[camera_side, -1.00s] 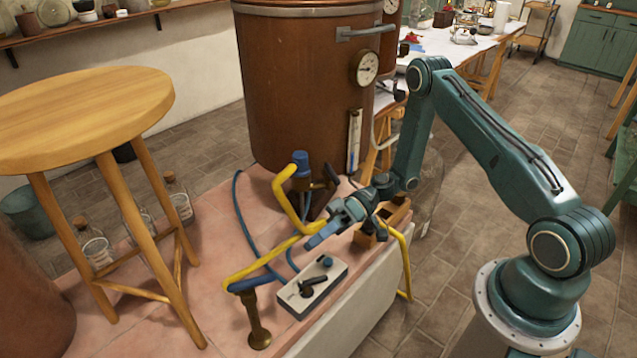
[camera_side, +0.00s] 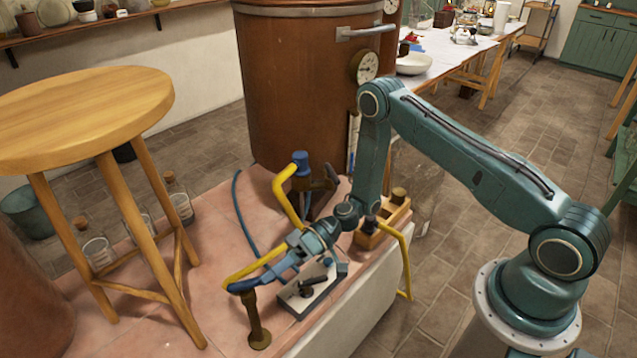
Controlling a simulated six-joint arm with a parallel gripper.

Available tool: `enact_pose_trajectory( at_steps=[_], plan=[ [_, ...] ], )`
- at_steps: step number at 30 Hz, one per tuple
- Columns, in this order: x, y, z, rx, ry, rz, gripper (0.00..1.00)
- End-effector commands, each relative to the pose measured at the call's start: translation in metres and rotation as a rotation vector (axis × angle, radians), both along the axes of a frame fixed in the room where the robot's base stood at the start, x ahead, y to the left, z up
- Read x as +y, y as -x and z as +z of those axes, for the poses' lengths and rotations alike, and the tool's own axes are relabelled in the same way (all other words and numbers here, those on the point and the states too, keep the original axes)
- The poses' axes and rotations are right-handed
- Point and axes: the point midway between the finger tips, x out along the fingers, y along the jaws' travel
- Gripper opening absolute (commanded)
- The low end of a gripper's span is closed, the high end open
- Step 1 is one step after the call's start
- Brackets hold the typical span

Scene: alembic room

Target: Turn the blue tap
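A pale box (camera_side: 292,303) on the pink tiled surface carries a dark lever (camera_side: 308,287) and, in part behind my wrist, a small blue knob (camera_side: 327,262). A blue cap (camera_side: 300,163) tops an upright fitting by the copper vessel, where a yellow pipe (camera_side: 285,203) bends down. I cannot tell for sure which blue part is the tap. My gripper (camera_side: 268,279) reaches down and left over the box's left side, close to the blue end (camera_side: 238,287) of the yellow pipe.
A brass stand (camera_side: 256,325) holds up the pipe's end. A wooden block rack (camera_side: 380,228) and another yellow pipe (camera_side: 406,262) lie right of my wrist. The copper vessel (camera_side: 300,90) stands behind, and a wooden stool (camera_side: 85,115) at left. Open tiles lie between.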

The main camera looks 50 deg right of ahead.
Motion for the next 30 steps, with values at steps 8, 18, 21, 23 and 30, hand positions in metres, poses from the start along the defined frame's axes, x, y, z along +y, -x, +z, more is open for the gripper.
enact_pose_trajectory(
  at_steps=[8, 18, 21, 23, 30],
  plan=[
    [0.0138, -0.0020, -0.0030, 0.001, -0.001, 0.000, 0.39],
    [0.0141, -0.0022, -0.0030, 0.000, -0.001, 0.001, 0.25],
    [0.0140, -0.0022, -0.0029, 0.000, -0.001, 0.001, 0.05],
    [0.0140, -0.0023, -0.0029, 0.000, -0.001, 0.001, 0.00],
    [0.0137, -0.0039, -0.0027, -0.002, -0.003, 0.024, 0.00]
  ],
)
